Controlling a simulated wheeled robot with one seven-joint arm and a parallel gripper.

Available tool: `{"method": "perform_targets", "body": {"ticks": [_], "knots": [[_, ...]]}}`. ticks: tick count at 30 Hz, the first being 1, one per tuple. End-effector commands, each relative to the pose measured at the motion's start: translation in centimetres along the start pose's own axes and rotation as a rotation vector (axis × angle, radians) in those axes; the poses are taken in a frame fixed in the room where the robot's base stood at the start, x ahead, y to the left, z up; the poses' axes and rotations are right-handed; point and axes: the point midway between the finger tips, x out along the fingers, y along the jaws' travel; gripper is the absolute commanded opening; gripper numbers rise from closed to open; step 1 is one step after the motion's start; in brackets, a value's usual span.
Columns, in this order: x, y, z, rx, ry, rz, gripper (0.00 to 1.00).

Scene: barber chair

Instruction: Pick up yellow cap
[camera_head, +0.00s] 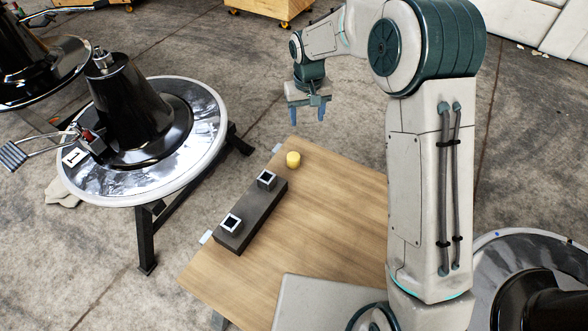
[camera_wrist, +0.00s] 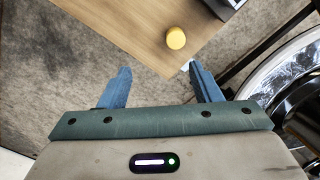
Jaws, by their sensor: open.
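The yellow cap (camera_head: 293,159) is a small round cylinder standing on the wooden table (camera_head: 330,220), near its far corner. It also shows in the wrist view (camera_wrist: 176,38), beyond the fingertips and a little right of the middle. My gripper (camera_head: 307,112) hangs above and behind the cap in the head view, pointing down, apart from it. Its two blue fingers (camera_wrist: 158,80) are spread wide with nothing between them. Nothing hides the cap in either view.
A dark block (camera_head: 250,218) with two square-topped pieces lies along the table's left edge, close to the cap. A round stand with a black cone (camera_head: 130,110) and a tag marked 1 is to the left. The table surface right of the cap is clear.

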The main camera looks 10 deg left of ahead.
Motion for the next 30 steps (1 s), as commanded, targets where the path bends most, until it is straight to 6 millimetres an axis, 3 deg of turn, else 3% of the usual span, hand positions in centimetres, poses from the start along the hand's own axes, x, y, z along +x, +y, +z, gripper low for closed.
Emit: {"method": "perform_targets", "body": {"ticks": [1, 4, 11, 21, 30], "knots": [[3.0, -1.0, -0.8, -0.014, -0.009, -0.006, 0.58], [5.5, -2.2, -1.8, -0.029, -0.018, -0.013, 0.58], [8.5, -3.3, -2.5, -0.041, -0.028, -0.019, 0.58], [14.8, -3.4, -2.4, -0.041, -0.027, -0.019, 0.58], [16.6, -3.4, -2.5, -0.041, -0.026, -0.019, 0.58]]}}
